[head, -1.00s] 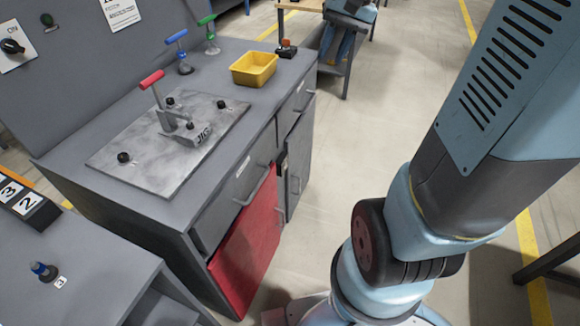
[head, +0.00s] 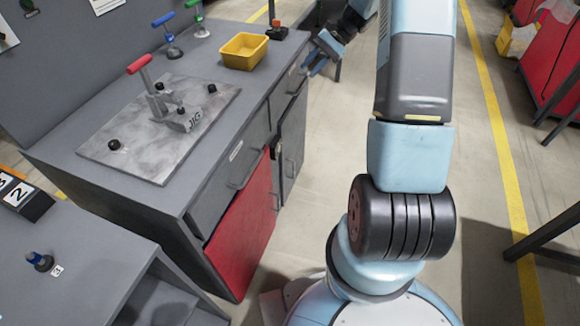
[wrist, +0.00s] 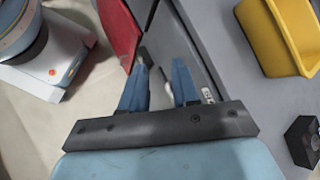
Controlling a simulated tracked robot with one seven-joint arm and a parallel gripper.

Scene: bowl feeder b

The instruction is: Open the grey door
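The grey door (head: 292,142) is on the front of the grey cabinet, right of the red door (head: 243,222), below a drawer. It looks shut, with a small handle near its left edge. My gripper (head: 311,68) is beyond the cabinet's far right corner, at about counter height, pointing toward the cabinet front. In the wrist view my gripper (wrist: 160,65) has its two blue fingers apart. A small pale handle shows between and below them; I cannot tell whether they touch it. The red door (wrist: 121,32) shows at top left there.
The cabinet top holds a yellow bin (head: 244,51), a jig plate (head: 160,122) with a red-handled clamp, and a black block with a red knob (head: 277,31). Drawer handles stick out of the cabinet front. The floor right of the cabinet is clear.

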